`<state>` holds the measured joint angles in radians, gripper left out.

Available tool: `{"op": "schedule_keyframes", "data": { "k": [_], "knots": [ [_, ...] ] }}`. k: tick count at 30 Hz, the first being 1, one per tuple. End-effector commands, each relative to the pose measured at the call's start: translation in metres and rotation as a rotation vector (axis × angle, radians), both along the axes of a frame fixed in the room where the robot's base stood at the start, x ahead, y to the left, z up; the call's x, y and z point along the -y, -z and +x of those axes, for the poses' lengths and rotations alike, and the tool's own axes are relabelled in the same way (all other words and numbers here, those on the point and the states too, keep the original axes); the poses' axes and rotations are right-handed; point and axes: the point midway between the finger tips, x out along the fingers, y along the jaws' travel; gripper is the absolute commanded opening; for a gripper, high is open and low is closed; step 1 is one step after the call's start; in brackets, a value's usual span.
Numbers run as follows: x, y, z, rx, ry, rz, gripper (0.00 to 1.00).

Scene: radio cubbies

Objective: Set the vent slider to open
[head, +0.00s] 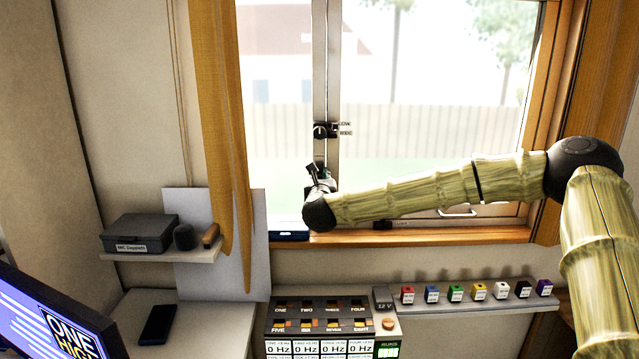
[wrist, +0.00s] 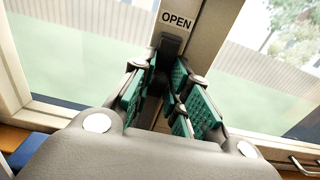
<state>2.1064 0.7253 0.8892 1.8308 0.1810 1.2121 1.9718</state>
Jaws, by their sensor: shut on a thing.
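The vent slider (wrist: 170,47) is a dark piece on the metal window post, right below a white label (wrist: 178,22) reading "OPEN". Its lower part runs down between the teal finger pads of my gripper (wrist: 166,92) and is partly hidden there. My gripper is shut on it. In the head view my gripper (head: 319,178) is at the lower part of the window post (head: 320,80); the slider cannot be made out there.
A round dark knob (head: 320,130) with small labels sits higher on the post. A blue item (head: 288,236) lies on the sill to the left. A yellow curtain (head: 222,110) hangs left. Below are a switch panel (head: 330,308) and a shelf (head: 470,299) of small coloured blocks.

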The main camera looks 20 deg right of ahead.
Motion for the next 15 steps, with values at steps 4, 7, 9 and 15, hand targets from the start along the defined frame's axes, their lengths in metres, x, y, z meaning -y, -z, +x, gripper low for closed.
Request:
{"op": "schedule_keyframes", "data": {
  "k": [4,7,9,15],
  "knots": [
    [0.0007,-0.0054,0.0008,0.007,0.002,0.000,0.37],
    [0.0006,-0.0043,0.0007,0.006,0.002,0.000,0.38],
    [0.0005,-0.0038,0.0006,0.005,0.001,0.000,0.38],
    [-0.0003,-0.0029,-0.0014,0.004,0.001,0.000,0.38]
  ]
}}
